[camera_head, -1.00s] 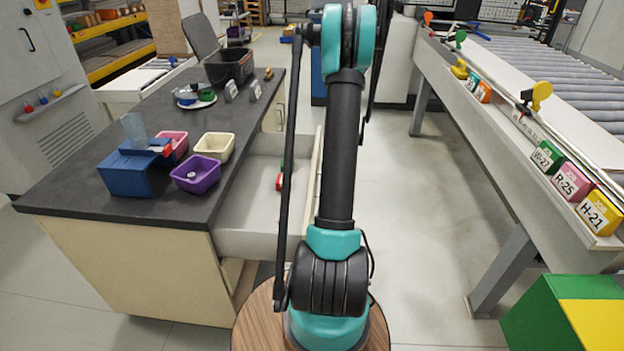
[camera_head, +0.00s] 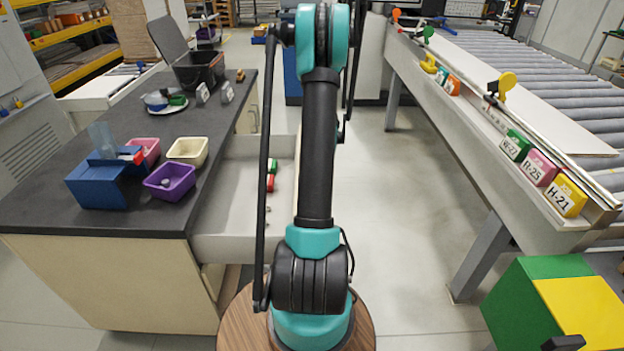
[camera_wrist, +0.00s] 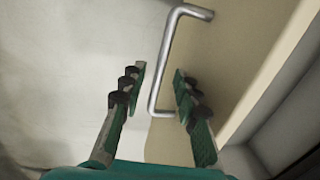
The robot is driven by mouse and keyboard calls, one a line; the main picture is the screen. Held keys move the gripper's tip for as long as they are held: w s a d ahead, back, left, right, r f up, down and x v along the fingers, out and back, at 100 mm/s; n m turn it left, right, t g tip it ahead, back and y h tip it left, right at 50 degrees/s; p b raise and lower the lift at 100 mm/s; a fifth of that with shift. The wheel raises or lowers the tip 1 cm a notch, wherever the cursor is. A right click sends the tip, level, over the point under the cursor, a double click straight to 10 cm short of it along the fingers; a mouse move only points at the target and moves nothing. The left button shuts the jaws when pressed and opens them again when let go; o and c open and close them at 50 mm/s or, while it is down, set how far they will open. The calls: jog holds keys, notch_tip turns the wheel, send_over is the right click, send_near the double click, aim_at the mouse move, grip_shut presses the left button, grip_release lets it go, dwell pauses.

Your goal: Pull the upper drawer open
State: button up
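The open drawer (camera_head: 222,208) juts out from the right side of the dark-topped workbench (camera_head: 60,219) in the head view. Inside it lie small red and green items and some small metal pieces. My arm hides part of its front. In the wrist view the drawer's silver bar handle (camera_wrist: 165,62) stands on a beige front panel (camera_wrist: 225,55). My gripper (camera_wrist: 158,72) is open, with one finger on each side of the handle's bar. A gap shows between the fingers and the bar; contact cannot be told. In the head view the gripper is hidden.
On the bench stand a blue box (camera_head: 97,188), purple (camera_head: 170,182), cream (camera_head: 188,151) and pink bins, and a black crate (camera_head: 199,72). A roller conveyor (camera_head: 560,90) runs along the right. Clear floor (camera_head: 395,190) lies between, with a green and yellow box (camera_head: 530,268) at lower right.

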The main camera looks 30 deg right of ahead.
jog(key=v, duration=1.2)
dwell(0.4)
jog(key=s+a+r+n+h, duration=0.1)
jog(key=s+a, duration=0.2)
jog(key=a, duration=0.4)
jog(key=s+a+r+n+t, duration=0.1)
jog(key=s+a, duration=0.1)
jog(key=a, duration=0.5)
jog(key=s+a+r+n+h, duration=0.1)
jog(key=s+a+r, duration=0.15)
jog(key=a, duration=0.45)
jog(key=s+a+f+n+t, duration=0.2)
jog(key=s+a+f, duration=0.2)
jog(key=s+a, duration=0.6)
jog(key=s, duration=0.3)
jog(key=shift+a+f+n, duration=0.2)
jog(key=shift+n, duration=0.2)
jog(key=shift+s, duration=0.1)
